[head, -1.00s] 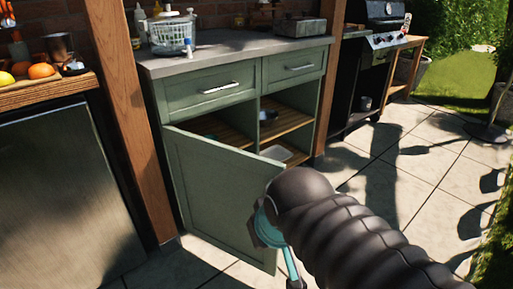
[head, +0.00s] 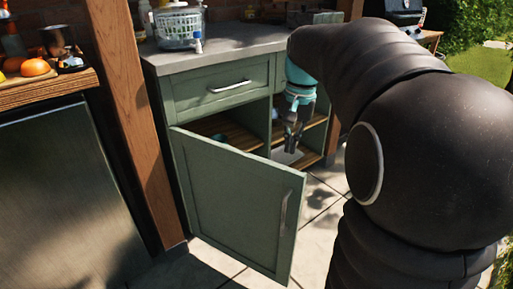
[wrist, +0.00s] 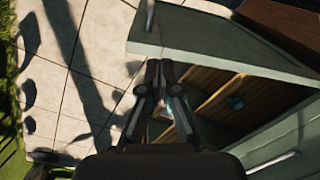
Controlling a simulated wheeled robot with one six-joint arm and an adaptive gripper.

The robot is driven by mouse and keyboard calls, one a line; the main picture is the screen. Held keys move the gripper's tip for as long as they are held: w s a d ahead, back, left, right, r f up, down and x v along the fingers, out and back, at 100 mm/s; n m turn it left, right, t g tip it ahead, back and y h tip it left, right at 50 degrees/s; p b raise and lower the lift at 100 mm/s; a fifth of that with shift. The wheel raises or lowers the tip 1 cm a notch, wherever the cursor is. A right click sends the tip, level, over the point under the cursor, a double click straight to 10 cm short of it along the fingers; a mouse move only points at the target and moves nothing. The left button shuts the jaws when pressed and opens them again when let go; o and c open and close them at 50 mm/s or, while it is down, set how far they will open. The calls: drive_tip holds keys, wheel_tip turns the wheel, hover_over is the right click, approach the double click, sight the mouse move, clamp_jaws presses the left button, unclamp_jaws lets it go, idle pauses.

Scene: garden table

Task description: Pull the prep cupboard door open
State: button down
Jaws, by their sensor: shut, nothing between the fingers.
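The green prep cupboard door (head: 235,205) stands part open, hinged at its left side and swung out from the cabinet (head: 163,90). Its silver bar handle (head: 284,212) is upright near the free edge. My gripper (head: 290,150) is shut and empty, pointing down behind the door's free edge, by the open shelves. In the wrist view my gripper (wrist: 157,65) shows close to the inner side of the door (wrist: 200,40), near its free end. The handle (wrist: 150,14) lies on the far side there. Whether the fingers touch the door, I cannot tell.
Wooden shelves (head: 228,130) show inside the cabinet, with a small teal item (wrist: 235,102). A drawer (head: 222,88) above is shut. A wooden post (head: 132,100) and a steel-fronted unit (head: 60,185) stand left. Paving (head: 318,200) is clear around the door.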

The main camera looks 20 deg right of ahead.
sight(295, 175)
drive_tip(key=w+d+f+m+g+y, duration=0.1)
drive_tip(key=w+d+f+m+g, duration=0.15)
drive_tip(key=w+d, duration=0.5)
drive_tip(key=shift+m+t, duration=0.25)
drive_tip(key=x, duration=0.3)
drive_tip(key=s+b+x, duration=0.1)
drive_tip(key=x, duration=0.3)
drive_tip(key=s+a+b+x, duration=0.1)
drive_tip(key=x, duration=0.3)
drive_tip(key=shift+s+a+r, duration=0.1)
drive_tip(key=shift+s+r, duration=0.05)
drive_tip(key=shift+s, duration=0.1)
drive_tip(key=shift+s+a, duration=0.5)
drive_tip(key=shift+a, duration=0.1)
